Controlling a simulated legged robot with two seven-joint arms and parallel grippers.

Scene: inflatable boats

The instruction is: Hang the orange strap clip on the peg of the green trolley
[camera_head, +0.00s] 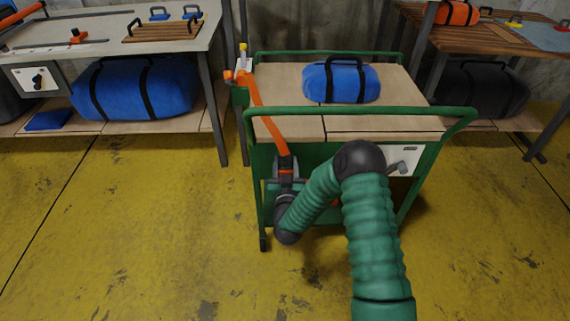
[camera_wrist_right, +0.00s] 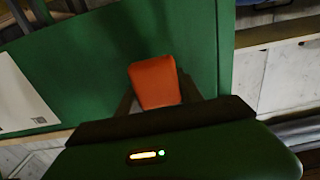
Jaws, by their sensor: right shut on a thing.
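The green trolley (camera_head: 337,113) stands in the middle of the head view. An orange strap (camera_head: 267,122) runs from its left corner, over the green rail, down to my right gripper (camera_head: 286,163) at the trolley's near left side. The right gripper is shut on the strap's lower end. In the right wrist view an orange piece (camera_wrist_right: 155,82), which I take for the strap clip, sits between the fingers (camera_wrist_right: 158,98), in front of a green panel (camera_wrist_right: 110,50). I cannot make out the peg. My left gripper is not in view.
A blue bag (camera_head: 341,82) lies on the trolley's top. A white box with a grey lever (camera_head: 403,163) is on its near right side. A white fitting with a yellow top (camera_head: 242,60) is at its left corner. Benches stand left and right. The yellow floor (camera_head: 140,230) is clear.

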